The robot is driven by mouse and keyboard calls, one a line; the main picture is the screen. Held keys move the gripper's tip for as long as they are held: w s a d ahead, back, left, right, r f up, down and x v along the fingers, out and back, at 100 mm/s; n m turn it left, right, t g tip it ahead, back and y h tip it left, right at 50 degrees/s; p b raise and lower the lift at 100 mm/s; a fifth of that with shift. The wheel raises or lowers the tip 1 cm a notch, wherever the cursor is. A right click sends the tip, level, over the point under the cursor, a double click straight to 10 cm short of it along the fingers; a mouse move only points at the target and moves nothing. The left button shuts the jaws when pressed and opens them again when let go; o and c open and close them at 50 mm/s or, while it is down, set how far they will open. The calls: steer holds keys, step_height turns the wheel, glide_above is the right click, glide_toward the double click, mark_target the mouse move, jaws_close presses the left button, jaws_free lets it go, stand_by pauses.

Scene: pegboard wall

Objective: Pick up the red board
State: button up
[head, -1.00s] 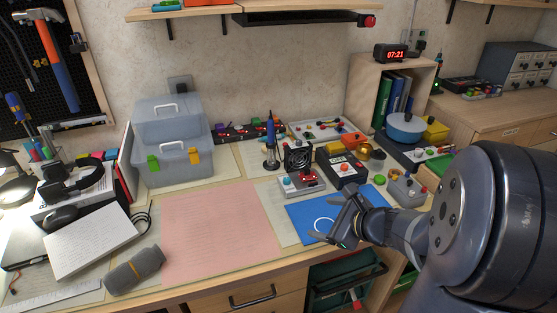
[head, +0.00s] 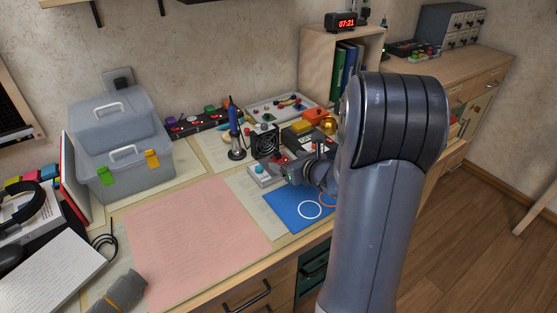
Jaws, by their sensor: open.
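My gripper (head: 302,168) is open and low over the bench, among the small devices behind the blue mat (head: 288,213). Its fingers are small in view, and my arm hides the area to their right. A grey box with a red part on top (head: 265,173) lies just left of my gripper; I cannot tell whether they touch.
A pink sheet (head: 198,245) lies flat on the bench, leaving clear room there. A blue soldering iron in its stand (head: 234,135) and a black fan (head: 265,141) stand close behind the devices. A grey toolbox (head: 122,155) is at the left, a wooden shelf box (head: 318,62) at the back.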

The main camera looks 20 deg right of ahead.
mark_target(279, 157)
steer(key=x, duration=0.4)
steer(key=shift+w+a+f, duration=0.1)
steer(key=shift+c, duration=0.4)
steer(key=c, duration=1)
step_height(279, 157, up, 10)
steer(key=p, duration=0.3)
steer(key=shift+n+g+y, duration=0.3)
steer(key=shift+n+y, duration=0.3)
steer(key=shift+y, duration=0.1)
steer(key=s+a+r+p, duration=0.1)
steer(key=a+p, duration=0.2)
steer(key=a, duration=0.1)
steer(key=s+a+r+p, duration=0.1)
steer(key=s+a+p, duration=0.1)
steer(key=a+p, duration=0.2)
steer(key=s+a+r+p, duration=0.1)
steer(key=a+r+p, duration=0.1)
steer(key=a+p, duration=0.2)
steer(key=shift+s, duration=0.4)
